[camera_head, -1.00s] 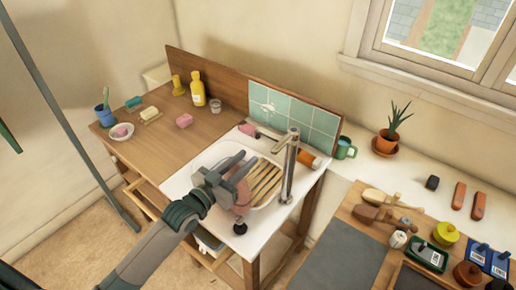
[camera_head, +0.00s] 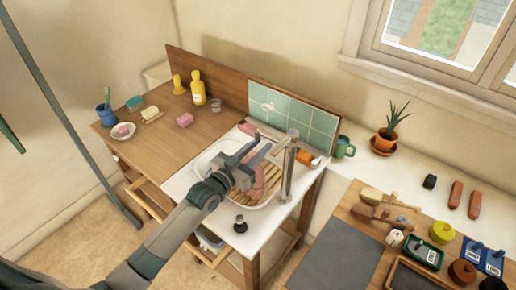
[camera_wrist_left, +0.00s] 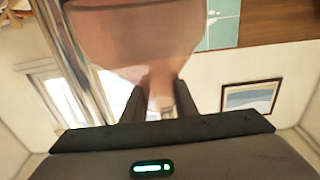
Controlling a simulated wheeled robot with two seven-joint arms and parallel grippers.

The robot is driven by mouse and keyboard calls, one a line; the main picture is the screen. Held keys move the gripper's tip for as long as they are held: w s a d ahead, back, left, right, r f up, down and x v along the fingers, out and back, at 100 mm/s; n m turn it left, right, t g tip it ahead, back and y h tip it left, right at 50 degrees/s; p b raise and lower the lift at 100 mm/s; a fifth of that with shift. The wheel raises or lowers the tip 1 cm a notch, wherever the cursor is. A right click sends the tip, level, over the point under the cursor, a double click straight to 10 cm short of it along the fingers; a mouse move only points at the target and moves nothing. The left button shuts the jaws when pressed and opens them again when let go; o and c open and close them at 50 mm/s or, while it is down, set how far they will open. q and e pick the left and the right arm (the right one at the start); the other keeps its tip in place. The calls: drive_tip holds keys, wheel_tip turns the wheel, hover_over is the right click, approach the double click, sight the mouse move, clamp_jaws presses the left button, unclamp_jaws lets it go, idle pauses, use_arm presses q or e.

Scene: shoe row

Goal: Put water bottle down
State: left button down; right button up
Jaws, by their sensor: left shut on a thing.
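The water bottle (camera_head: 258,183) is pinkish brown and partly hidden by my left gripper (camera_head: 249,160) in the head view. In the left wrist view its wide body (camera_wrist_left: 140,35) fills the upper middle, and its narrow neck (camera_wrist_left: 160,95) is between the fingers of my left gripper (camera_wrist_left: 160,105). The gripper is shut on it, over the white sink basin (camera_head: 203,160) beside the metal tap (camera_head: 288,165). A slatted wooden rack (camera_head: 240,197) lies in the basin under it. I cannot tell whether the bottle touches the rack. My right gripper is not in view.
The tap stands close right of the bottle, with an orange object (camera_head: 305,156) behind it. A small dark-topped bottle (camera_head: 240,224) stands on the sink's front edge. Green tiles (camera_head: 300,120) back the sink. The wooden counter (camera_head: 160,150) has free room at left.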

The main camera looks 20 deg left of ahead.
use_arm(q)
drive_tip(key=shift+s+f, duration=0.1)
drive_tip(key=shift+f, duration=0.45)
drive_tip(key=shift+a, duration=0.1)
drive_tip(key=shift+f, duration=0.15)
drive_tip(key=c, duration=1.4)
unclamp_jaws()
drive_tip(key=shift+c, duration=0.2)
drive_tip(key=shift+s, duration=0.1)
drive_tip(key=b+v, duration=0.3)
drive_tip(key=v, duration=0.9)
